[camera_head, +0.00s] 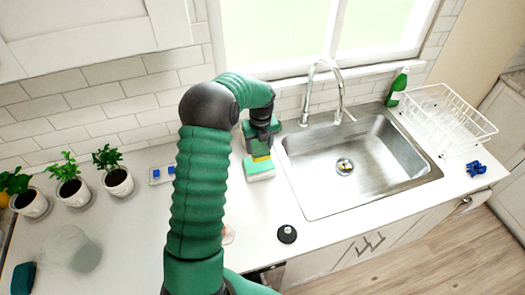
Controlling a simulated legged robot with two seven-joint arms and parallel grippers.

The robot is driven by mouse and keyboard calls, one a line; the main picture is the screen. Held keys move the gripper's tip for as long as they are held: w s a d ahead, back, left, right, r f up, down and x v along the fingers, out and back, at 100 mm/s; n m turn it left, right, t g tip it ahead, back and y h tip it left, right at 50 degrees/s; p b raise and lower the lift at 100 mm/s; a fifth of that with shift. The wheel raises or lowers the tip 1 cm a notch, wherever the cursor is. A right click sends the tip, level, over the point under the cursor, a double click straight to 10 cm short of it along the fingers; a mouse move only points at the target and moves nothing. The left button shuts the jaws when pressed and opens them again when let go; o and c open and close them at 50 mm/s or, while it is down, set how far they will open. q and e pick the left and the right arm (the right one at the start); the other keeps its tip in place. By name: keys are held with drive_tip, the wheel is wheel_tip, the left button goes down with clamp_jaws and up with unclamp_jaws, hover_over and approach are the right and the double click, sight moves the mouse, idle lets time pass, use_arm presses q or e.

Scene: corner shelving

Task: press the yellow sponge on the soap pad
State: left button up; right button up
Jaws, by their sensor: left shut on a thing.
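My left gripper (261,138), at the end of my green arm, points down just left of the sink. It is shut on the yellow sponge (261,158), of which only a thin yellow strip shows under the fingers. Directly below it is a pale green and white block (259,171) on the counter, which looks like the soap pad. The sponge is right over the block or touching it; I cannot tell which. The fingers hide most of the sponge. My right gripper is not in view.
The steel sink (335,163) with its tall faucet (311,85) lies just right of the gripper. A black round stopper (287,233) lies in front. A green bottle (397,88) and white dish rack (445,117) stand right. Potted plants (72,190) stand left.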

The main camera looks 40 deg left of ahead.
sight(259, 164)
use_arm(q)
drive_tip(key=shift+f+b, duration=2.85)
drive_tip(key=shift+f, duration=0.25)
drive_tip(key=shift+r, duration=0.15)
drive_tip(key=shift+f+b, duration=0.3)
drive_tip(key=shift+f, duration=0.8)
wheel_tip(259, 164, up, 7)
drive_tip(key=p, duration=0.7)
drive_tip(key=shift+r, duration=0.15)
